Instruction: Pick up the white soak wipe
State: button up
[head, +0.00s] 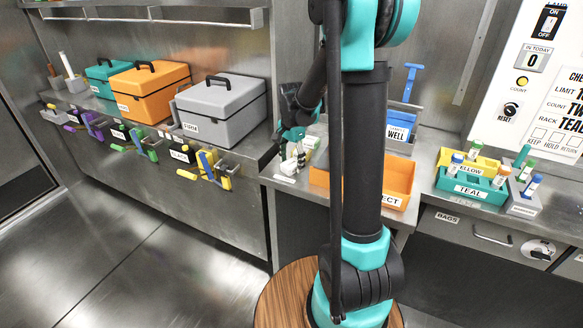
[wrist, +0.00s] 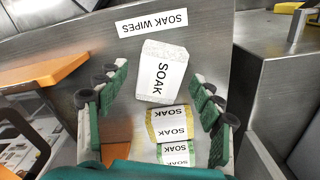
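The white soak wipe (wrist: 148,82) is a pale block labelled SOAK, near the middle of the wrist view. A yellow-edged wipe (wrist: 156,130) and a green-edged wipe (wrist: 165,157), both also marked SOAK, lie in a row with it. My gripper (wrist: 160,88) is open, with its teal and black fingers left and right of the white wipe and a gap on both sides. In the head view my gripper (head: 292,136) is low over the counter left of the orange tray, and the wipes are small and partly hidden there.
A SOAK WIPES label (wrist: 152,23) lies beyond the white wipe. The orange tray (head: 397,178) stands right of my gripper, partly behind my arm. A grey case (head: 225,108) stands to the left. Teal and yellow tube racks (head: 470,188) stand at the right.

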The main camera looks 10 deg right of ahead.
aim_at(292, 163)
jog(key=c, duration=1)
jog(key=shift+r, duration=0.15)
notch_tip(292, 163, up, 20)
jog(key=o, duration=0.3)
jog(key=c, duration=0.3)
jog(key=shift+s, duration=0.1)
